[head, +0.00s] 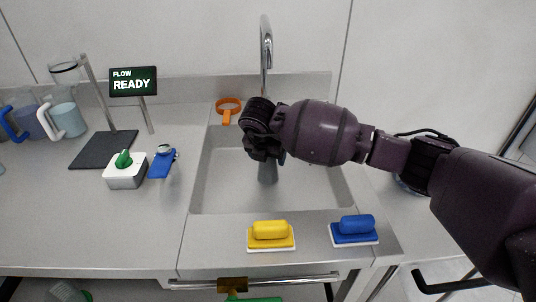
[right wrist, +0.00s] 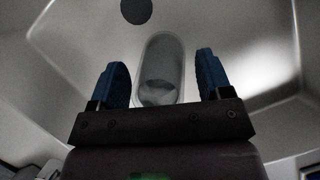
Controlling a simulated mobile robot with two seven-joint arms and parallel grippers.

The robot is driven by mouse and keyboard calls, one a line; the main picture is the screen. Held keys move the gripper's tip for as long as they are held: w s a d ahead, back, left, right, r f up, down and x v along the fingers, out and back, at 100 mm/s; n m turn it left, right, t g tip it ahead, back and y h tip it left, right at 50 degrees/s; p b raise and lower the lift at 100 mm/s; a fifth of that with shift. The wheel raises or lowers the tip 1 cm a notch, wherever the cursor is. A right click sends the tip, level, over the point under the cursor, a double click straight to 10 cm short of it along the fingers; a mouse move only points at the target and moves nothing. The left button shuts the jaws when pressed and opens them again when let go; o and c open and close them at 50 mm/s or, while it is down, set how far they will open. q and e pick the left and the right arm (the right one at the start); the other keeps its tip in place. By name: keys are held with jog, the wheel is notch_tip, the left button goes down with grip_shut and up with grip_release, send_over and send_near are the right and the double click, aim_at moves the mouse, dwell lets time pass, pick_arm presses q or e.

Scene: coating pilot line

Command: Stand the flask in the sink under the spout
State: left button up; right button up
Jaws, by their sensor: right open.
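The flask (head: 267,173) is a grey, see-through vessel, upright in the sink (head: 222,180); its upper part is hidden behind my right gripper (head: 266,155). The right wrist view shows the flask (right wrist: 161,65) between the two blue fingers of my right gripper (right wrist: 162,62), with a gap on each side. That gripper is open. The spout (head: 266,45) is a curved chrome tap at the back of the sink, above and behind the gripper. Its outlet is not clearly placed over the flask in these views. My left gripper is not in view.
A dark round drain (right wrist: 136,11) lies beyond the flask. Yellow (head: 270,231) and blue (head: 353,226) scrubbers sit on the front edge. A "FLOW READY" sign (head: 133,81) and jugs (head: 66,118) stand at left.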

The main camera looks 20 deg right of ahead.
aim_at(264, 175)
jog(key=p+v, duration=0.1)
jog(key=v, duration=0.5)
jog(key=shift+r, duration=0.1)
jog(key=shift+s+a+r+p, duration=0.2)
jog(key=shift+s+r+p, duration=0.1)
jog(key=shift+r, duration=0.3)
jog(key=shift+f, duration=0.1)
